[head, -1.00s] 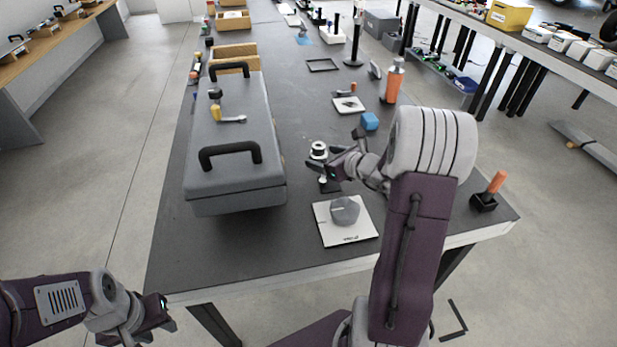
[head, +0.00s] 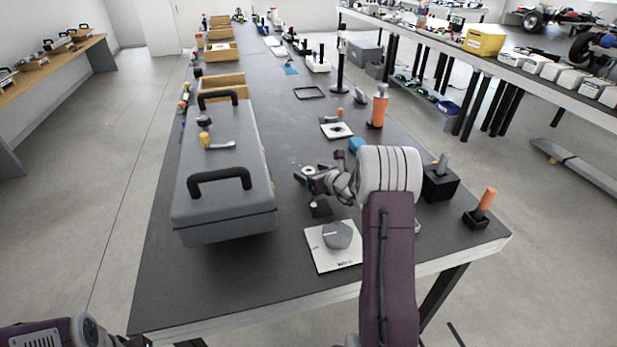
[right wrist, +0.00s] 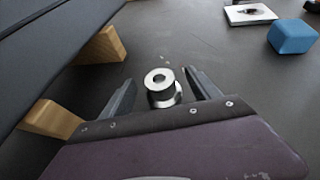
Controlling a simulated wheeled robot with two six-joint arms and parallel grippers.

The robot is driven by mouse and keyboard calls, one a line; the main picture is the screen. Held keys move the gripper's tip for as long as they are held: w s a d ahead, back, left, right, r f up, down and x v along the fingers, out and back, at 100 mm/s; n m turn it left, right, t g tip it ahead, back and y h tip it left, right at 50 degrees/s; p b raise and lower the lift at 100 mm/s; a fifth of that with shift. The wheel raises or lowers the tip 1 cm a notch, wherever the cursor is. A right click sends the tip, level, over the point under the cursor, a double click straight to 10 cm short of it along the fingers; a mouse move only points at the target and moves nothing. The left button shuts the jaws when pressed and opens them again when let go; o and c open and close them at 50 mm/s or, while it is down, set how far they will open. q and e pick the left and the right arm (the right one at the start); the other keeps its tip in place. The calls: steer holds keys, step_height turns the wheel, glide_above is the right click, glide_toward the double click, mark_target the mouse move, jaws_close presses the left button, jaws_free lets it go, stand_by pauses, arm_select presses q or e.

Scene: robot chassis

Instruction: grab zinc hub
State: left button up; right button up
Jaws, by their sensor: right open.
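The zinc hub (head: 308,169) is a small silvery, flanged cylinder with a hole in its top. It stands on the dark table (head: 215,285), to the right of the grey toolbox. My right gripper (head: 311,177) is at the hub. In the right wrist view the hub (right wrist: 160,86) lies between the two open fingers of my right gripper (right wrist: 160,88), with a gap on each side. The hub's lower part is hidden by the gripper body. My left gripper (head: 135,341) barely shows at the bottom edge, and its fingers cannot be made out.
The grey toolbox (head: 225,200) with black handles is close on the left. A white plate (head: 335,258) bearing a grey block (head: 338,235) is in front. A blue block (right wrist: 292,36) and an orange bottle (head: 379,110) are beyond. Black holders (head: 440,184) stand to the right.

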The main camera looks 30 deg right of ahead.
jaws_close()
